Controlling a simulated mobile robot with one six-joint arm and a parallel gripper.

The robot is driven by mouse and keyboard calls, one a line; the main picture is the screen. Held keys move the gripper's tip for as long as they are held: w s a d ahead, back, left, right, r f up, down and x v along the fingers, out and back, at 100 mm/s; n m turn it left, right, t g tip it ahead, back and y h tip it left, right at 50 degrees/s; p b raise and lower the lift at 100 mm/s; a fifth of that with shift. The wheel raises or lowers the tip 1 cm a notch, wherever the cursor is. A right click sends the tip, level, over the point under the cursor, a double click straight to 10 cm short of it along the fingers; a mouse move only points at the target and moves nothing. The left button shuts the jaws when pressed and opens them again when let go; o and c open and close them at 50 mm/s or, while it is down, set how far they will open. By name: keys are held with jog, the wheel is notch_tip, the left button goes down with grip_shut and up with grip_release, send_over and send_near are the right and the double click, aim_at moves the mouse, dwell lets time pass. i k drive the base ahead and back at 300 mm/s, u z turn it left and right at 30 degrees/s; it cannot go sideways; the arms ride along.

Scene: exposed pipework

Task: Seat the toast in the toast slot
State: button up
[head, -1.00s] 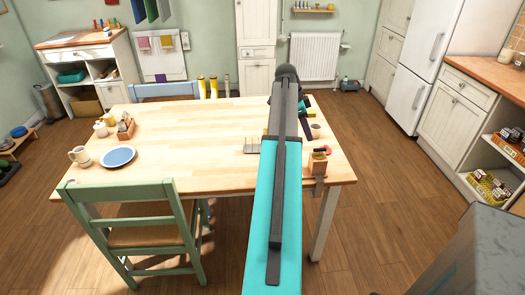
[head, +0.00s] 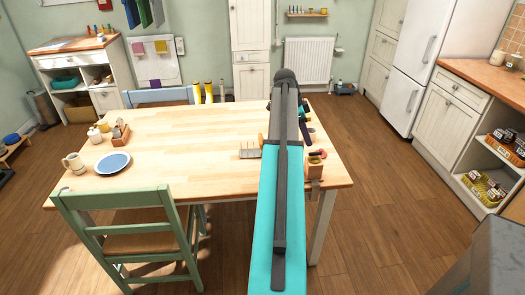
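A small pale rack with upright dividers (head: 249,150) stands on the table, just left of my arm; I take it to hold the toast slot. A small brown piece (head: 261,139) shows at its upper right, against the edge of my arm. It may be the toast, but it is too small and too covered to be sure. I cannot tell whether it is held or touches the rack. My arm runs up the middle of the view and hides my gripper and its fingertips. Dark and teal parts of my wrist show right of the arm.
A wooden block holder (head: 314,168) stands at the table's right front edge, close to my arm. A blue plate (head: 113,163), a mug (head: 74,163) and a wooden caddy (head: 121,133) are at the left. A green chair (head: 130,225) stands in front. The table's middle is clear.

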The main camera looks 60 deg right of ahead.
aim_at(251, 149)
jog(key=i, duration=0.9)
jog(key=u, duration=0.05)
